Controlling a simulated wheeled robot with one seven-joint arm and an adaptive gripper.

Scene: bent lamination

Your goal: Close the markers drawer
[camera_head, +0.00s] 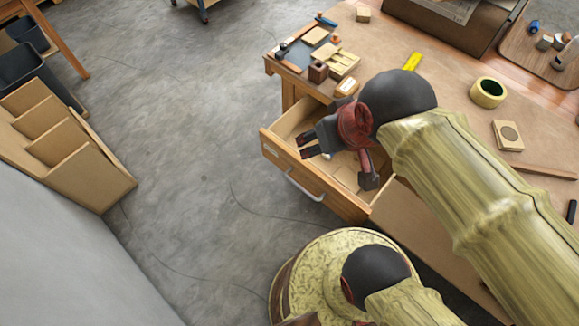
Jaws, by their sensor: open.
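The wooden drawer (292,165) is pulled out from the workbench, on its left side in the picture. A metal bar handle (304,188) is on its front, and a small label is near the front's left end. I cannot read the label. My gripper (341,164) is open, with its dark fingers spread over the open drawer near its front panel. I cannot tell whether a finger touches the drawer. My gripper and arm hide part of the drawer's inside, so its contents are unclear.
The workbench top (450,90) holds wooden blocks, a yellow tape roll (488,92) and small tools. A wooden rack (62,145) and dark bins (25,72) stand at the left. The grey floor (190,120) before the drawer is clear.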

